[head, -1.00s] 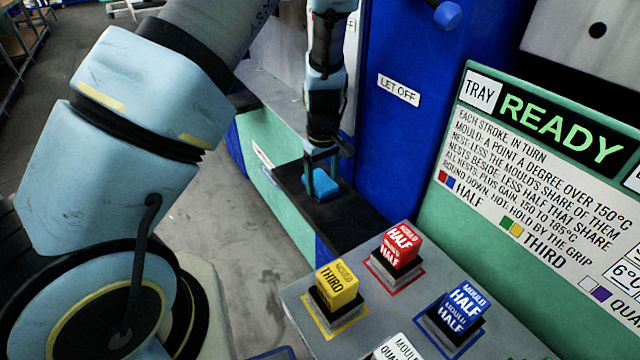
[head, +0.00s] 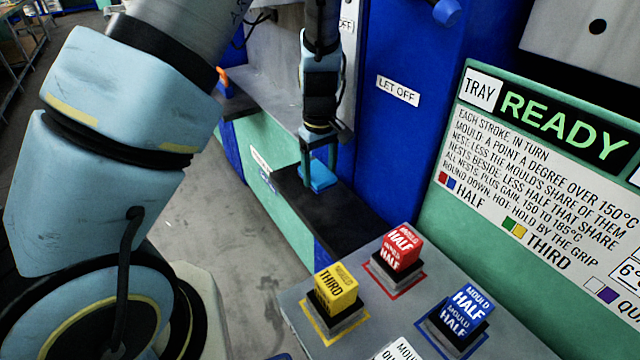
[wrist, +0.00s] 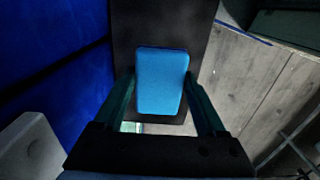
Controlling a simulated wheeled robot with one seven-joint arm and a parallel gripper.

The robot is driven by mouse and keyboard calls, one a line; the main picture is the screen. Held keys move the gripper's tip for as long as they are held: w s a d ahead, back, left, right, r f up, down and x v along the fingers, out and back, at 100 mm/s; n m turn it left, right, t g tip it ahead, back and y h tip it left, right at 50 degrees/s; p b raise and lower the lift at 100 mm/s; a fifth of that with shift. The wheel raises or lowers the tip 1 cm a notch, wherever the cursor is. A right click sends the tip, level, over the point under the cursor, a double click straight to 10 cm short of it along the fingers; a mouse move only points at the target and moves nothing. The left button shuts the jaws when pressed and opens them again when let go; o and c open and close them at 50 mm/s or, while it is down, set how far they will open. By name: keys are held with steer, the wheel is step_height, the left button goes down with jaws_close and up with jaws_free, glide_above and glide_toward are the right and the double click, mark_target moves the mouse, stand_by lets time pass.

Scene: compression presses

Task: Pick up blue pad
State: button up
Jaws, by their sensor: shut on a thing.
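The blue pad (head: 319,175) is a flat light-blue block over the dark shelf (head: 345,222) beside the blue press column. My gripper (head: 319,172) points down, with its two fingers at the pad's sides. In the wrist view the pad (wrist: 161,82) fills the space between the fingers of my gripper (wrist: 161,85), with the dark shelf (wrist: 140,25) behind it. My gripper is shut on the pad. Whether a small gap lies between pad and shelf is hard to tell.
The blue column (head: 400,150) with a "LET OFF" label rises just right of the shelf. Red (head: 398,250), yellow (head: 336,290) and blue (head: 462,312) mould blocks stand on the grey table in front. A green sign panel (head: 560,170) reads "READY". Open floor lies left of the shelf.

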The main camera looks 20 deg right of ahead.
mark_target(320, 173)
step_height(320, 173, up, 3)
steer(key=shift+r+b, duration=0.15)
steer(key=shift+b, duration=0.15)
steer(key=s+a+b, duration=0.2)
steer(key=a, duration=0.7)
steer(key=s+a+b, duration=0.1)
steer(key=a+b, duration=0.2)
steer(key=a, duration=0.7)
steer(key=shift+s+a+f, duration=0.15)
steer(key=shift+s+f, duration=0.05)
steer(key=shift+s, duration=0.2)
